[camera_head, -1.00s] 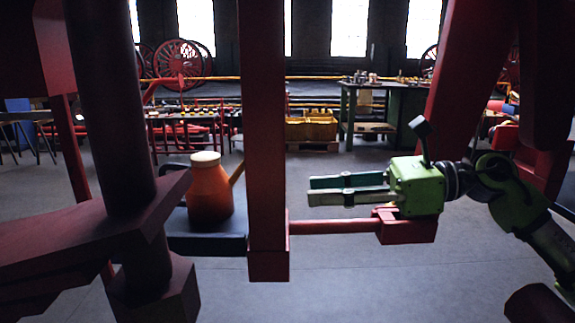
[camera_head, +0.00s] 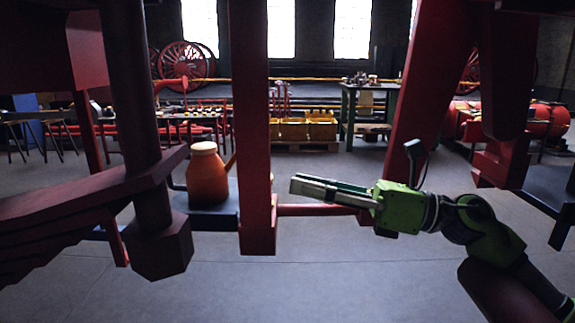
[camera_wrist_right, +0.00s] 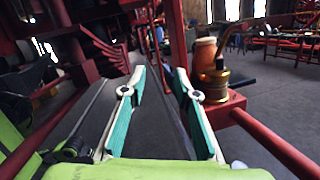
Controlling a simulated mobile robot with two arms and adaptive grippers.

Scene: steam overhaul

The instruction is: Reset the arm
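My right gripper (camera_head: 298,186) is green with pale fingers and reaches in from the right in the head view. It is in the air in front of a red bar (camera_head: 315,210). In the right wrist view its two fingers (camera_wrist_right: 160,72), with teal inner pads, stand apart with nothing between them. My left gripper is in neither current view.
A red upright post (camera_head: 255,130) stands just left of my right fingertips. An orange jar (camera_head: 207,180) sits on a blue-grey surface behind it. In the wrist view a brass pot (camera_wrist_right: 214,84) stands on a red bracket right of the fingers. Yellow crates (camera_head: 305,130) stand farther back.

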